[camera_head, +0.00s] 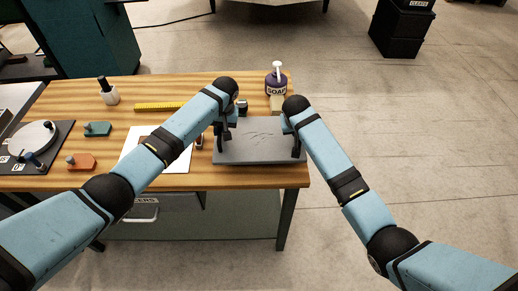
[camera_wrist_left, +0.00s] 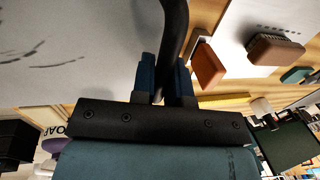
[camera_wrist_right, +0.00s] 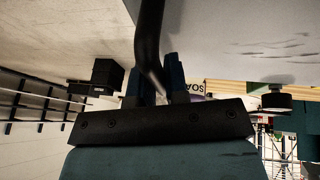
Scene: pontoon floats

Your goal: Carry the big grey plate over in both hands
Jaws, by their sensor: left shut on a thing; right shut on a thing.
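The big grey plate (camera_head: 258,143) lies flat over the right end of the wooden table, with a dark arched handle at each side and faint dark marks on top. My left gripper (camera_head: 226,132) is shut on the left handle; the left wrist view shows the black handle (camera_wrist_left: 174,45) between its fingers. My right gripper (camera_head: 293,130) is shut on the right handle, and the right wrist view shows that handle (camera_wrist_right: 149,45) between its fingers. The plate looks level. I cannot tell whether its underside touches the table.
The wooden table (camera_head: 190,180) holds a white sheet (camera_head: 150,158) left of the plate, partly behind my left arm. An orange block (camera_head: 80,162) and a teal block (camera_head: 97,128) lie farther left.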

